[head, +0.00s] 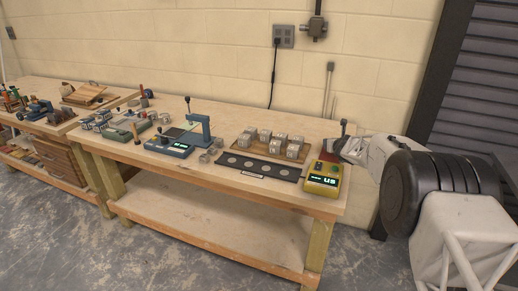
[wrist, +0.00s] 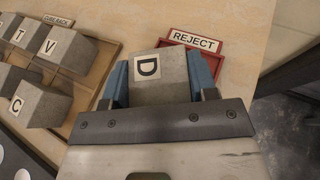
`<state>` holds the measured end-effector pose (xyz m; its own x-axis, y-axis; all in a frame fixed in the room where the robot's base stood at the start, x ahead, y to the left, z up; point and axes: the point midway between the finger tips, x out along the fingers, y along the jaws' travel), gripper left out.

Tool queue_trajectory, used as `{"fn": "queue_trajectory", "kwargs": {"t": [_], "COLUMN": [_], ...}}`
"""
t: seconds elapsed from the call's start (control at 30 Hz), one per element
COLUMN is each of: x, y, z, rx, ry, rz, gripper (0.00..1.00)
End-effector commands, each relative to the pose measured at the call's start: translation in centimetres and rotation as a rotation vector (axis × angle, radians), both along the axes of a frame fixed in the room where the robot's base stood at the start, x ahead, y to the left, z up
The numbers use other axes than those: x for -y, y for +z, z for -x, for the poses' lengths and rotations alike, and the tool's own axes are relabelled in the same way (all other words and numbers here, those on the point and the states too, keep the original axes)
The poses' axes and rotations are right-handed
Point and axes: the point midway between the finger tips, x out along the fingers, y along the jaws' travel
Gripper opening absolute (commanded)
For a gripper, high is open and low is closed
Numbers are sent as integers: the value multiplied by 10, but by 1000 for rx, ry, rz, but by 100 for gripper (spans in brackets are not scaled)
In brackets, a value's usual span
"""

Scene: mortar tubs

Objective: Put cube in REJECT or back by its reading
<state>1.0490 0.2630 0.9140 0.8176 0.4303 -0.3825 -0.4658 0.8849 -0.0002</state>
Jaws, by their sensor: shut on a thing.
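My gripper (wrist: 160,78) is shut on a grey cube (wrist: 174,66) marked D, with a blue finger on each side of it. Behind the cube in the wrist view is a red tray (wrist: 178,37) with a REJECT sign (wrist: 194,41). The cube overlaps the tray in the picture; I cannot tell its height. In the head view my gripper (head: 336,149) is over the bench's right end, and the cube is not clear there. A yellow meter (head: 323,180) has a lit green display, perhaps "U9" or "49", too small to be sure.
A brown tray (wrist: 99,97) left of the held cube carries several lettered cubes, including V (wrist: 62,47) and C (wrist: 40,99). A dark strip with round pads (head: 258,166) lies in front of it. A blue instrument (head: 195,135) stands further left.

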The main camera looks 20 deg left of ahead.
Motion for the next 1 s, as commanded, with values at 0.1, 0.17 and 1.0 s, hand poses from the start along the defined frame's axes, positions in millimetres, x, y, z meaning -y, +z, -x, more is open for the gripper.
{"fn": "queue_trajectory", "kwargs": {"t": [0.1, 0.17, 1.0], "x": [-10, -15, -74], "y": [2, 4, 28], "z": [-1, -1, -3], "rx": [3, 4, 1], "ry": [-10, -18, -128], "rz": [0, 0, 1], "gripper": [16, 16, 16]}}
